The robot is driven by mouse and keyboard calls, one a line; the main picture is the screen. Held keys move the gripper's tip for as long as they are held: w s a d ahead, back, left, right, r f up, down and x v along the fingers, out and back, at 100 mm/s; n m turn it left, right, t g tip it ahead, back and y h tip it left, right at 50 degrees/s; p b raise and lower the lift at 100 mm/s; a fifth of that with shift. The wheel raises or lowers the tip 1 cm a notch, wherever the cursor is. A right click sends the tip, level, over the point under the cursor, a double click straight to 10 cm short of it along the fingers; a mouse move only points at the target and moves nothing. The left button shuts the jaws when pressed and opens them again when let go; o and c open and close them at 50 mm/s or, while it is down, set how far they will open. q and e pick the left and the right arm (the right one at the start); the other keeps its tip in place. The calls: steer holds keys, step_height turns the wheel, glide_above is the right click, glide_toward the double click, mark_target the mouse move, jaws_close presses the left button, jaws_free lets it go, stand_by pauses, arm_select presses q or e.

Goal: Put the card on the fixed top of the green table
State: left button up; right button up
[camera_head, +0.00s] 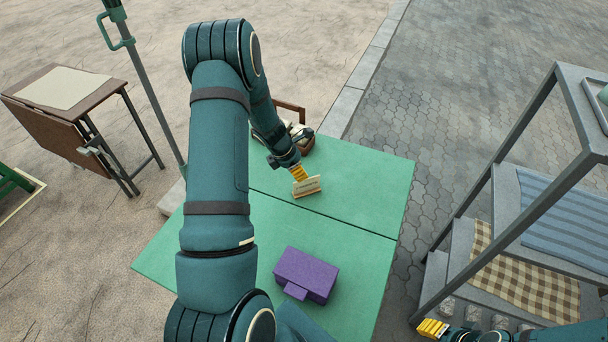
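The green table (360,185) stands in the middle, its top split by a dark seam into a far panel and a near panel (365,265). The frame does not show which panel is fixed. My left arm reaches over the table. Its gripper (299,173) points down at the far panel, its yellow fingers at the upper edge of the small cream card (308,187) and apparently shut on it. The card is tilted up, at or just above the panel near the seam; contact is unclear. My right gripper (432,328) is low at the right, away from the table.
A purple box (306,274) sits on the near panel. A brown basket (302,140) with contents is at the far edge, partly hidden by my arm. A grey shelf with cloths (525,275) stands right; a brown folding table (85,125) and pole stand left. The far panel's right side is clear.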

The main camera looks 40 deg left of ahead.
arm_select(q)
steer(key=shift+v, duration=1.5)
steer(key=shift+p, duration=0.35)
